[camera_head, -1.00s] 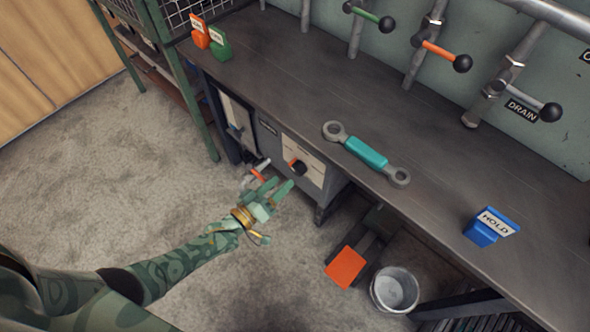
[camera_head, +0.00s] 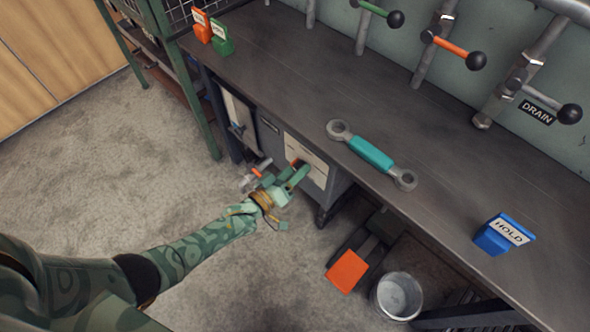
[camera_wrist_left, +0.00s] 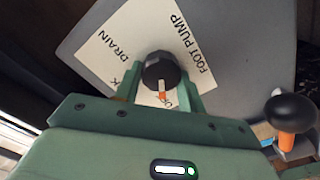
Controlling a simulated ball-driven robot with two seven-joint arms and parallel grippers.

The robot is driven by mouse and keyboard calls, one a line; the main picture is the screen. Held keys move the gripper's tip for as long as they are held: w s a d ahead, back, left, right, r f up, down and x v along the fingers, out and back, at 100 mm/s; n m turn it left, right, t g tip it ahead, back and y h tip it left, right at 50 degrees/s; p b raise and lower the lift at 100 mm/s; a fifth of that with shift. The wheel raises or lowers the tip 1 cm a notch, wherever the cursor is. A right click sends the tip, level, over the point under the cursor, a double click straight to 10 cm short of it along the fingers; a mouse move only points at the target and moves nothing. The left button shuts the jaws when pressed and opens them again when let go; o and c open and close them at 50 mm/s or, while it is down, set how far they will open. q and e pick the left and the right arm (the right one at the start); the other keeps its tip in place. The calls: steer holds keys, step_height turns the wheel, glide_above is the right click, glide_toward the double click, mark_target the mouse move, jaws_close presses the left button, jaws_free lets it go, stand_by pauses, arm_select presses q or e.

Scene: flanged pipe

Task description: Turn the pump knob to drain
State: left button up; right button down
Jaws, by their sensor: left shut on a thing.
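The pump knob (camera_wrist_left: 160,71) is black with an orange and white pointer. It sits on a white label plate (camera_wrist_left: 133,48) that reads DRAIN and FOOT PUMP, on the front of a grey box under the bench. In the left wrist view the pointer faces the bottom of the picture, away from the word DRAIN. My left gripper (camera_wrist_left: 161,92) is shut on the knob, one green finger on each side. In the head view my left gripper (camera_head: 294,176) covers most of the knob. My right gripper is not in view.
An orange-handled lever with a black ball (camera_wrist_left: 289,113) is close to the right of my left gripper. The bench (camera_head: 290,90) overhangs the box and carries a teal wrench (camera_head: 371,154) and a blue HOLD sign (camera_head: 503,234). An orange pedal (camera_head: 346,271) and a bucket (camera_head: 397,296) stand on the floor.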

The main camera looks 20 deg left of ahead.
arm_select(q)
steer(key=shift+m, duration=0.3)
steer(key=shift+s+d+f+m+b, duration=0.1)
steer(key=shift+m+b, duration=0.5)
steer(key=shift+m, duration=3.35)
steer(key=shift+s+d+f+m+b, duration=0.1)
steer(key=shift+m+b, duration=0.5)
steer(key=shift+m, duration=3.3)
steer(key=shift+d+f+m+b, duration=0.1)
steer(key=shift+m+b, duration=0.5)
steer(key=shift+m, duration=3.35)
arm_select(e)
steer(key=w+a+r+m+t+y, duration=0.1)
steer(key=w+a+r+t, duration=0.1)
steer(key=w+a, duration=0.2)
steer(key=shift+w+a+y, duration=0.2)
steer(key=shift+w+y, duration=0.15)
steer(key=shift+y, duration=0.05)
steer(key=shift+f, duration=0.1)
